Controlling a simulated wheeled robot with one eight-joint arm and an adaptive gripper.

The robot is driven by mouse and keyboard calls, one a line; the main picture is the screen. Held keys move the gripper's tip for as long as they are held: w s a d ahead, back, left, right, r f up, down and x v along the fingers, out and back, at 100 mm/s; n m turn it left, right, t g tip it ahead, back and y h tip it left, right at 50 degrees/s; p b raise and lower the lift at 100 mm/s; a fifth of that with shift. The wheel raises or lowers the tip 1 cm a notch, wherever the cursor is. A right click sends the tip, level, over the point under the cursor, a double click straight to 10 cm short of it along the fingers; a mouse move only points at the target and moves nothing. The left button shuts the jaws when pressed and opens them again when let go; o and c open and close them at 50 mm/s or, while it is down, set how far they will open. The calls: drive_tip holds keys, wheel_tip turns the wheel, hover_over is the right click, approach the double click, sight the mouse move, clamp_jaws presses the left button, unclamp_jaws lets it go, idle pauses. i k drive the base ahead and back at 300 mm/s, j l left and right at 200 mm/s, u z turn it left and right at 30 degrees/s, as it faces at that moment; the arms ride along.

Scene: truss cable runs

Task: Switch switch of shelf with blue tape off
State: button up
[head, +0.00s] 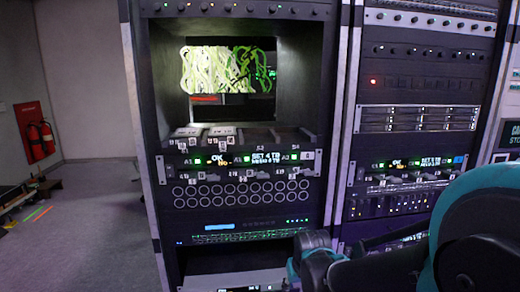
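In the head view, the right rack has a switch panel (415,165) with green lights, a lit text display and a small blue mark (459,160) near its right end, which looks like blue tape. Small switches (408,178) sit along its lower edge; their positions are too small to tell. The left rack has a similar switch panel (240,160) with a pale mark at its right end. My teal and black arm fills the lower right, in front of the right rack's lower part. My gripper's fingers cannot be made out.
An opening with tangled green and white cables (215,70) is in the left rack. A blue strip (220,227) shows below its round ports. The grey floor (90,230) on the left is mostly clear.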

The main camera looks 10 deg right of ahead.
sight(360, 171)
drive_tip(key=l, duration=0.55)
drive_tip(key=k+l, duration=0.15)
drive_tip(key=l, duration=1)
drive_tip(key=k+l, duration=0.15)
drive_tip(key=l, duration=0.45)
